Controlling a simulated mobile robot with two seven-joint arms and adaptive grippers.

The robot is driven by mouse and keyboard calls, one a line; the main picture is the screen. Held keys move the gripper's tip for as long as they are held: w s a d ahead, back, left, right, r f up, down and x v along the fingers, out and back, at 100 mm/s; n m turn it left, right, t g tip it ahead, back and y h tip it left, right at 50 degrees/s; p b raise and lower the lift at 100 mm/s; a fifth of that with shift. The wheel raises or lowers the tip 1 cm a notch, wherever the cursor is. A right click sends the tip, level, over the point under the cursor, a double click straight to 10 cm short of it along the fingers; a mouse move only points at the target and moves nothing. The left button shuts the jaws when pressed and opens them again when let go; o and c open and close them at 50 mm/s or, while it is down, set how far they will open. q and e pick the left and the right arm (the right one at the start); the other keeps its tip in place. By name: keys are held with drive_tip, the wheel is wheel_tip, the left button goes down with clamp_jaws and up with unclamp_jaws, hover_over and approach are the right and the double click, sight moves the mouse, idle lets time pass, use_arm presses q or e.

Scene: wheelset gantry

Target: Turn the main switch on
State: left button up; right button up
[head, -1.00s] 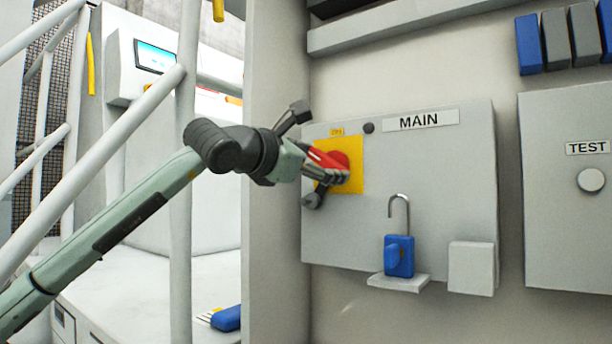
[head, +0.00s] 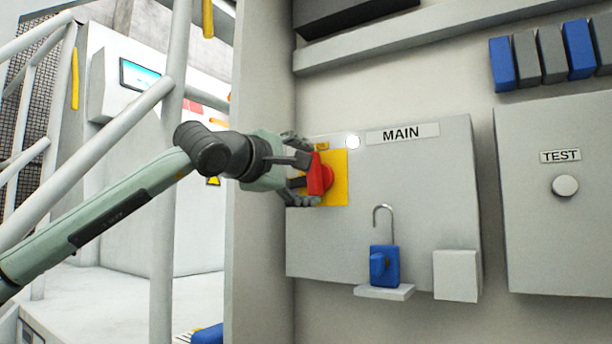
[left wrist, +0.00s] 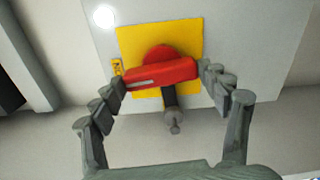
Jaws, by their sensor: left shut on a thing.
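The main switch is a red rotary handle (head: 319,176) on a yellow plate (head: 338,190), mounted on the grey MAIN box (head: 420,210). In the head view the handle stands about upright. In the left wrist view the red handle (left wrist: 160,75) lies across the picture, between the fingertips. My left gripper (head: 305,180) is shut on the handle, with a finger at each end of it. A round lamp (head: 352,142) above the plate glows white, and it also shows bright in the left wrist view (left wrist: 104,16). My right gripper is not in view.
A blue padlock (head: 384,266) with an open shackle stands on a small ledge (head: 384,292) below the switch. A white block (head: 456,275) is beside it. The TEST box (head: 560,220) is at right. White stair railings (head: 95,155) stand at left, close to my left arm.

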use_arm(q)
drive_tip(key=shift+m, duration=0.5)
drive_tip(key=o, duration=1.7)
